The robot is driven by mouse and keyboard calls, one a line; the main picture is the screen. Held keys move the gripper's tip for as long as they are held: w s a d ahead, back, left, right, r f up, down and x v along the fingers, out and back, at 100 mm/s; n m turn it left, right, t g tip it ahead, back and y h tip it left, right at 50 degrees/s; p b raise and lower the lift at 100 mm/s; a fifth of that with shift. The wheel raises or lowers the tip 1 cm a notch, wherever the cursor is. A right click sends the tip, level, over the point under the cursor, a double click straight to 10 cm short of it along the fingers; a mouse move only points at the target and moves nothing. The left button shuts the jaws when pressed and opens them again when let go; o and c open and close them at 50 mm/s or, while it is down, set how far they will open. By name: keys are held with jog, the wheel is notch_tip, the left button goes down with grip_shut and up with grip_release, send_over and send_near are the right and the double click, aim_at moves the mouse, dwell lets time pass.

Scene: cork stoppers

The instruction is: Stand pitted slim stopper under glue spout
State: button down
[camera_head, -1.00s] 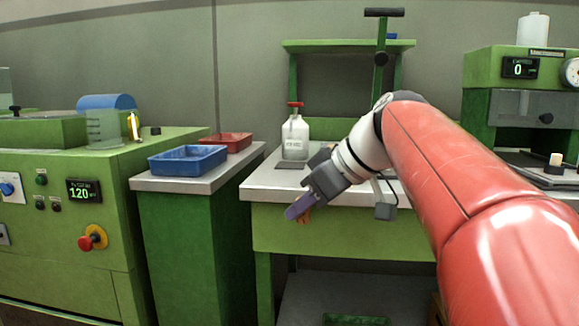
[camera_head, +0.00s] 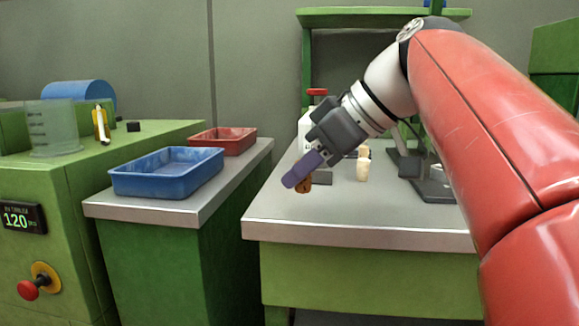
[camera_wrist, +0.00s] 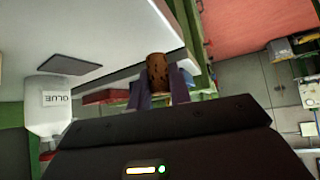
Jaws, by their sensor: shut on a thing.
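A brown, dark-pitted slim stopper (camera_head: 305,185) is held between the purple fingers of my gripper (camera_head: 302,178), in the air near the table's front left. In the wrist view, the stopper (camera_wrist: 158,72) stands out between the fingertips (camera_wrist: 157,94), its pits showing. A white glue bottle with a red top (camera_head: 306,130) stands on the table behind my gripper, which partly hides it. Its label shows in the wrist view (camera_wrist: 48,105). I cannot make out a spout.
A pale stopper (camera_head: 363,168) stands on the grey tabletop (camera_head: 340,215), left of a dark stand base (camera_head: 433,190). A blue tray (camera_head: 168,172) and a red tray (camera_head: 222,140) sit on the left cabinet. A gap separates cabinet and table. The table's front is clear.

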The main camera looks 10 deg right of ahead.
jog(key=p, duration=0.4)
send_over(313, 176)
jog(key=shift+s+a, duration=0.15)
jog(key=shift+w, duration=0.2)
notch_tip(313, 176, down, 4)
jog(key=shift+r+b, duration=0.15)
jog(key=shift+b, duration=0.8)
jog(key=c, duration=1.3)
grip_release()
jog(key=shift+r, duration=0.1)
